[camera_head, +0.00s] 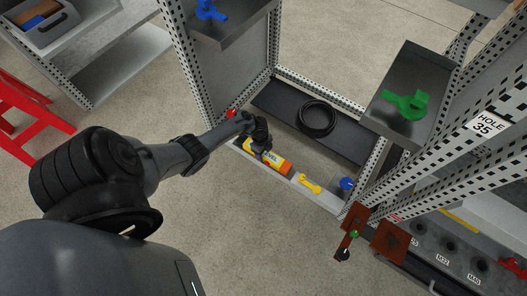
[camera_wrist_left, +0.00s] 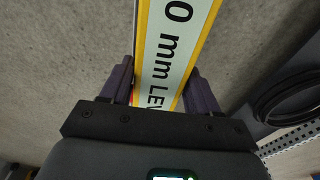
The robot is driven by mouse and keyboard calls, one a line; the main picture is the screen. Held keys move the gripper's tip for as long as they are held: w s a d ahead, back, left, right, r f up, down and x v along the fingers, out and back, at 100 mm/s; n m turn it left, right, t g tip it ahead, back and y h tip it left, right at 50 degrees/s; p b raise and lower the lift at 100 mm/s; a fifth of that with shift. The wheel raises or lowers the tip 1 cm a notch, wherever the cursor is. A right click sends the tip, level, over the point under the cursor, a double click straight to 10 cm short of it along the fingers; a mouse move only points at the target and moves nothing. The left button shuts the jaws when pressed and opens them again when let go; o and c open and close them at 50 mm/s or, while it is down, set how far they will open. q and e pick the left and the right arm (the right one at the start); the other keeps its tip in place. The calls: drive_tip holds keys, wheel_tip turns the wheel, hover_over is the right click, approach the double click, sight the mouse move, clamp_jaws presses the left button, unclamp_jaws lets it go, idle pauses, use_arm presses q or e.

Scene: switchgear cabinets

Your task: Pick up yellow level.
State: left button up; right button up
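The yellow level (camera_head: 273,160) has an orange end and a pale label with black lettering. It is at the low front ledge of the open cabinet in the head view. In the left wrist view the level (camera_wrist_left: 172,55) runs upward between my left gripper's fingers, its "mm LEV" label facing the camera. My left gripper (camera_head: 258,141) is at the level's far left part, with a finger against each side; it also shows in the left wrist view (camera_wrist_left: 160,85). Whether the level touches the ledge I cannot tell. My right gripper is in neither view.
A yellow tool (camera_head: 309,184) and a blue part (camera_head: 347,184) lie right of the level. A black coil (camera_head: 317,118) lies on the dark cabinet base. Perforated posts, a shelf with a green part (camera_head: 407,103) and a red stool (camera_head: 25,115) stand around. Floor in front is clear.

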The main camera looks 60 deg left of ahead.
use_arm(q)
drive_tip(key=c, duration=0.7)
drive_tip(key=shift+c, duration=0.8)
drive_tip(key=shift+r, duration=0.15)
